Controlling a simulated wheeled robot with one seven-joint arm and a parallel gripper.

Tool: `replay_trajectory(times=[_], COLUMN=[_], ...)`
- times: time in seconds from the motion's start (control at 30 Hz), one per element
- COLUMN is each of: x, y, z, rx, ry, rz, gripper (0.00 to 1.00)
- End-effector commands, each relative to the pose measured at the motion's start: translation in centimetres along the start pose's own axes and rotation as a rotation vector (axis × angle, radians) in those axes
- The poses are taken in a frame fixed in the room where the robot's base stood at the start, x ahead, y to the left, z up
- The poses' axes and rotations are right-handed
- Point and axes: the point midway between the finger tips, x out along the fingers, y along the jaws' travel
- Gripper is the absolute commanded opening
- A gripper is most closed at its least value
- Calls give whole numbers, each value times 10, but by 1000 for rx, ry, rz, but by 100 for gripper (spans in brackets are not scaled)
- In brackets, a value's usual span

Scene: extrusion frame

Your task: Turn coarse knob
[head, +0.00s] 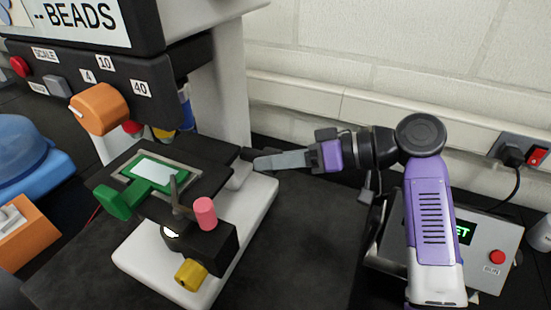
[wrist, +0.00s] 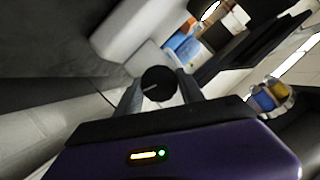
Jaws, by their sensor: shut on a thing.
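A microscope-like instrument stands at the left in the head view, with a dark stage (head: 212,165) over a white base (head: 150,265). A round black knob (wrist: 159,84) with a pale line on its face sits between the fingers in the wrist view; I take it for the coarse knob.
An orange knob (head: 99,108), a green slide holder (head: 120,201), a pink knob (head: 205,212) and a yellow knob (head: 191,274) are on the instrument. A grey control box (head: 490,262) with a red button stands at the right. A tiled wall (head: 400,50) closes the back.

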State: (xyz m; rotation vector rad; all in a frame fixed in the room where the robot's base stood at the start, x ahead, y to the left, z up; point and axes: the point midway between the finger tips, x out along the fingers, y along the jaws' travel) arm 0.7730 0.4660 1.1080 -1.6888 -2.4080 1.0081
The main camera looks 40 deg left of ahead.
Motion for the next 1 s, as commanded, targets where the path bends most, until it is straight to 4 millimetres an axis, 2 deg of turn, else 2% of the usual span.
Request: replay_trajectory(times=[0.03,0.07,0.13,0.17,0.53,1.0], x=[-1,-1,-1,-1,-5,-71], y=[1,1,1,1,1,1], z=[1,1,1,1,0,1], rx=[1,1,1,1,-1,0], ry=[0,0,0,0,1,1], rz=[1,1,1,1,2,3], gripper=[5,49,63,66,66,66])
